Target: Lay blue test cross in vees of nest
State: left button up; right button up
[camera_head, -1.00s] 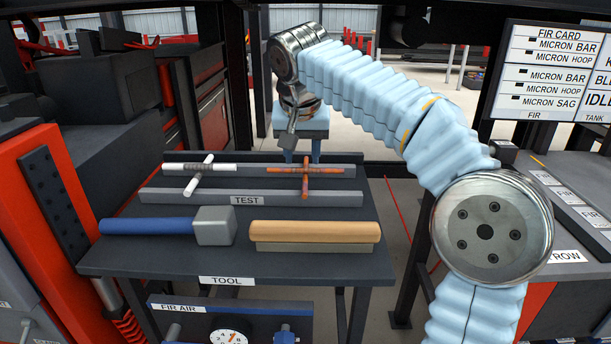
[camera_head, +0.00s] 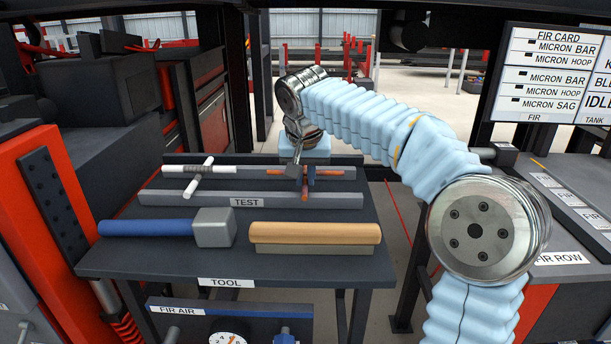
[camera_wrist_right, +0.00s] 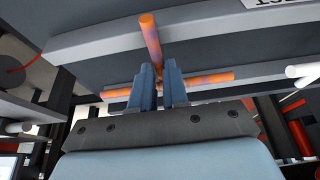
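An orange cross with bluish-purple patches (camera_head: 328,173) lies over the two grey rails of the TEST rack, at right. It also shows in the wrist view (camera_wrist_right: 207,79). No wholly blue cross shows, and I cannot make out a nest with vees. My right gripper (camera_head: 303,178) points down at the orange cross. In the wrist view its two blue fingers (camera_wrist_right: 160,72) stand apart with a narrow gap at the crossing of the bars; I see no clear grip. My left gripper is out of view.
A white cross with a grey band (camera_head: 199,174) lies on the same rails (camera_head: 308,200) to the left. A blue-handled mallet (camera_head: 165,227) and a wood-backed block (camera_head: 315,234) lie in front on the dark shelf (camera_head: 225,265). A FIR card panel (camera_head: 548,70) stands at the right.

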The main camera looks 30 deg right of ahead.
grip_shut()
jog(key=shift+r, duration=0.1)
jog(key=shift+r, duration=0.5)
jog(key=r, duration=0.3)
jog(key=shift+s+d+r+p, duration=0.1)
jog(key=shift+s+p, duration=0.25)
jog(key=s+d+r, duration=0.3)
jog(key=s+r, duration=0.5)
jog(key=s, duration=0.5)
jog(key=shift+d+r, duration=0.2)
jog(key=shift+r, duration=0.15)
